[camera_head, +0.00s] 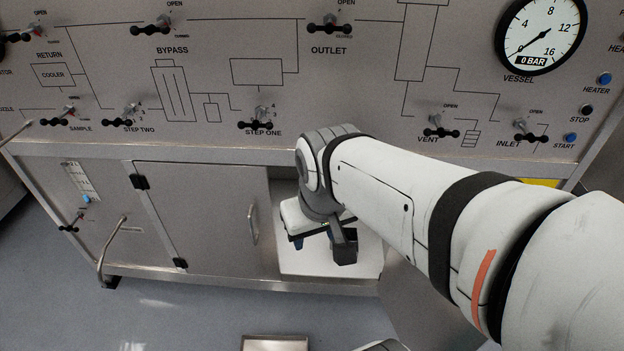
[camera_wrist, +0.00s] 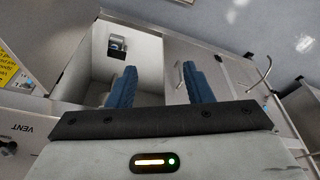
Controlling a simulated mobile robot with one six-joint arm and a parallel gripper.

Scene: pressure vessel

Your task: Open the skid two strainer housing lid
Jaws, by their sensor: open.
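I cannot clearly make out a strainer housing lid in either view. A small grey fitting with a black part (camera_wrist: 117,47) shows inside the open cabinet compartment in the wrist view; I cannot tell whether it is the strainer housing. The white-lined compartment (camera_head: 300,262) is below the control panel in the head view and left of centre in the wrist view (camera_wrist: 150,52). My gripper (camera_head: 314,241) is at the compartment's opening, partly hidden by my arm. In the wrist view its two blue fingers (camera_wrist: 159,72) are apart with nothing between them.
A closed cabinet door (camera_head: 205,215) with a handle (camera_head: 252,225) is left of the compartment. The control panel (camera_head: 230,60) with black-handled valves is above. The vessel gauge (camera_head: 541,35) points near zero. A bent pipe (camera_head: 104,255) stands out at lower left. Floor (camera_head: 190,315) in front is mostly clear.

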